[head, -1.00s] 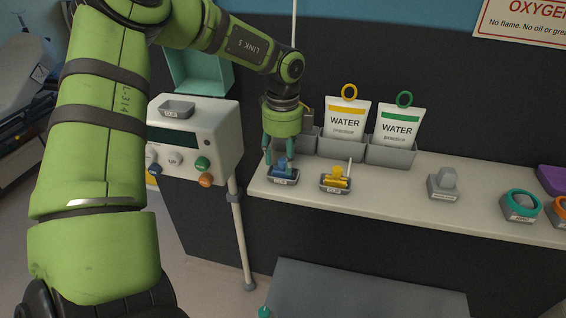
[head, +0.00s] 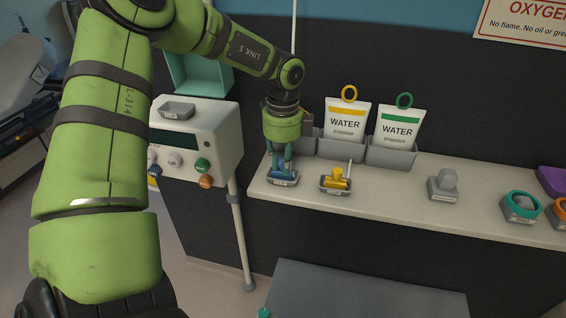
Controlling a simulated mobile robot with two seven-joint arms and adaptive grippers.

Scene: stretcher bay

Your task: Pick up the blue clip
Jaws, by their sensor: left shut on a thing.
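The blue clip (head: 282,173) sits in a small grey labelled tray (head: 283,182) at the left end of the white shelf. My left gripper (head: 281,164) points down over this tray and is shut on the blue clip, which is still at tray level. The fingers hide much of the clip. My right gripper is not in the head view.
A yellow clip (head: 336,179) lies in its own tray just to the right. Two water pouches (head: 346,122) stand in grey bins behind. A grey knobbed piece (head: 445,184) and a teal ring (head: 521,204) are further right. A control box (head: 195,140) stands left.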

